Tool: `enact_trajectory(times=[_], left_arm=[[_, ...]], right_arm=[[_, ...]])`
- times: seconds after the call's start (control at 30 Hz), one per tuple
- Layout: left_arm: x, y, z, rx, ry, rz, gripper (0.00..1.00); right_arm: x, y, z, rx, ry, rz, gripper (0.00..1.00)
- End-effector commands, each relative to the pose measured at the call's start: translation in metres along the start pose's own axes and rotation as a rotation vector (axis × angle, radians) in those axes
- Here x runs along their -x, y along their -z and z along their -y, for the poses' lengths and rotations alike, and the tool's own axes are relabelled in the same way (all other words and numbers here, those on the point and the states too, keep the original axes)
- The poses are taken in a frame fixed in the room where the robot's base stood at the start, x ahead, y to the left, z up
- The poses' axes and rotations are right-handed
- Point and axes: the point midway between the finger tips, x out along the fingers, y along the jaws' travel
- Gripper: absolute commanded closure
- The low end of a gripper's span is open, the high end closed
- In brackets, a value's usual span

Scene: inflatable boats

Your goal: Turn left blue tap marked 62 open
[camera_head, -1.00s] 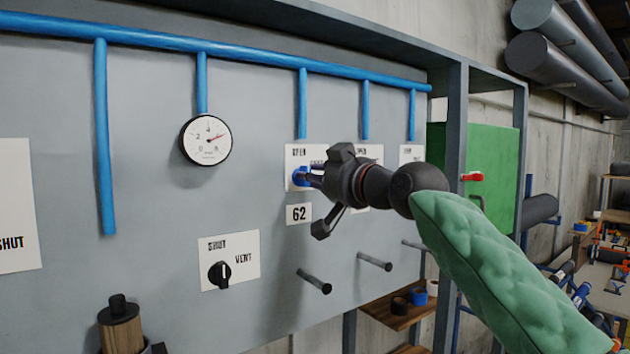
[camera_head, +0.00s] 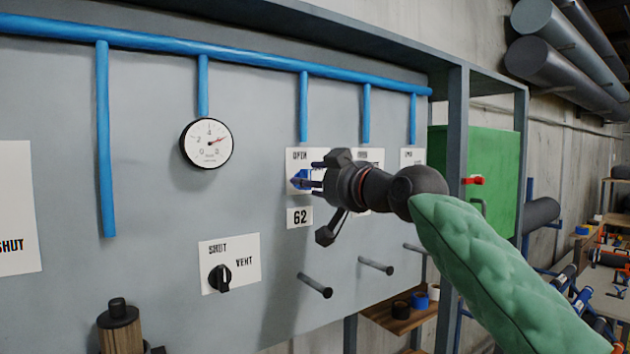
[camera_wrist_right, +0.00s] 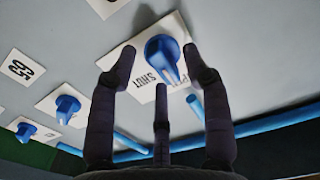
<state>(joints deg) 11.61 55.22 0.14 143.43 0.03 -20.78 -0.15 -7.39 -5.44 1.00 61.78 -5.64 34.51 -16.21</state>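The blue tap (camera_head: 299,180) sits on a white plate on the grey panel, directly above the label 62 (camera_head: 299,216). In the right wrist view the tap (camera_wrist_right: 160,52) lies between my spread fingers, with its handle toward the lower right. The letters SHUT and part of OPEN show beside it. My right gripper (camera_head: 323,190) is open in front of the tap and partly covers its plate. Its fingers (camera_wrist_right: 160,60) stand apart around the tap with visible gaps; whether any fingertip touches it I cannot tell. My left gripper is not in view.
More blue taps (camera_wrist_right: 66,106) sit close by along the panel. Grey pegs (camera_head: 315,286) stick out below. A black knob (camera_head: 220,278) marked SHUT and VENT and a round gauge (camera_head: 207,143) are to the left. A green box (camera_head: 483,150) stands to the right.

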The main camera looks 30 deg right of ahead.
Motion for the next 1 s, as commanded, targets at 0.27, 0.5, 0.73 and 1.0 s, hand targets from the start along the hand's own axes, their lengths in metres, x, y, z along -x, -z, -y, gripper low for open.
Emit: enact_trajectory(times=[0.27,0.5,0.73,1.0], left_arm=[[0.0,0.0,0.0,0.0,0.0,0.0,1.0],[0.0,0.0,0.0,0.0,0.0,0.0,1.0],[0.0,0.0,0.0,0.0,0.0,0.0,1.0],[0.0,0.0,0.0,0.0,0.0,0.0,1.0]], right_arm=[[0.003,0.002,-0.001,-0.001,-0.001,-0.003,0.51],[0.031,0.002,-0.001,-0.002,0.0,-0.005,0.51],[0.076,0.002,-0.001,0.0,-0.001,-0.005,0.51],[0.112,0.0,0.0,-0.001,0.0,-0.002,0.51]])
